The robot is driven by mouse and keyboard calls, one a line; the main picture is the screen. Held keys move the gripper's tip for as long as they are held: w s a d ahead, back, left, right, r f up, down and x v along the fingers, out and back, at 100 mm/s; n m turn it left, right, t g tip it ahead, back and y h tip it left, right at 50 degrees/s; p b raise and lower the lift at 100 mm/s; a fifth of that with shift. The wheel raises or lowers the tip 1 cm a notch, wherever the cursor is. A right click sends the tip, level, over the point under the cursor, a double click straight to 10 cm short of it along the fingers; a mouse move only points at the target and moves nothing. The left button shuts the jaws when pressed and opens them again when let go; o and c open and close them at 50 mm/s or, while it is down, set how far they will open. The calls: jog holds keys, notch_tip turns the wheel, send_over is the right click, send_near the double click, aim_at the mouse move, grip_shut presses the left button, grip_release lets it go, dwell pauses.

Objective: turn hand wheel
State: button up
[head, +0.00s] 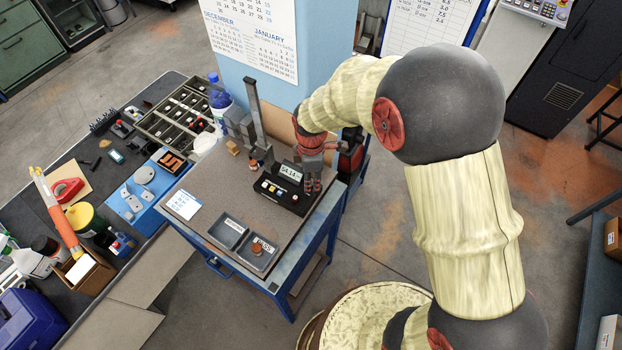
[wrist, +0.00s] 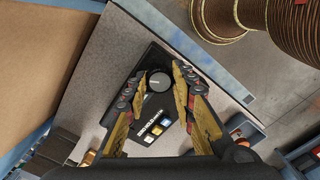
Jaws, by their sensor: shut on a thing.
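The hand wheel (wrist: 159,81) is a small round grey knob on a black box (wrist: 155,115). In the wrist view it lies between the two fingers of my gripper (wrist: 160,74), which are shut on it from either side. In the head view the black box (head: 272,192) stands on the bench, with a lit digital display (head: 290,173) and several coloured buttons. My gripper (head: 313,185) comes down over the right end of the box and hides the hand wheel there.
A grey stand (head: 256,112) rises behind the box. Two shallow trays (head: 229,232) lie at the bench's front edge, one holding a brown piece (head: 257,249). A white card (head: 183,204) lies at left. The grey bench top (head: 222,187) is clear between them.

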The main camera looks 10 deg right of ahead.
grip_shut()
jog(key=m+b, duration=0.1)
jog(key=m, duration=0.2)
jog(key=shift+m, duration=0.4)
jog(key=m+b, duration=0.1)
jog(key=m, duration=0.4)
jog(key=shift+b, duration=0.35)
jog(key=m+b, duration=0.1)
jog(key=m, duration=0.4)
jog(key=shift+m, duration=0.4)
jog(key=m, duration=0.4)
jog(key=shift+b, duration=0.35)
jog(key=shift+m, duration=0.3)
jog(key=o, duration=1)
grip_release()
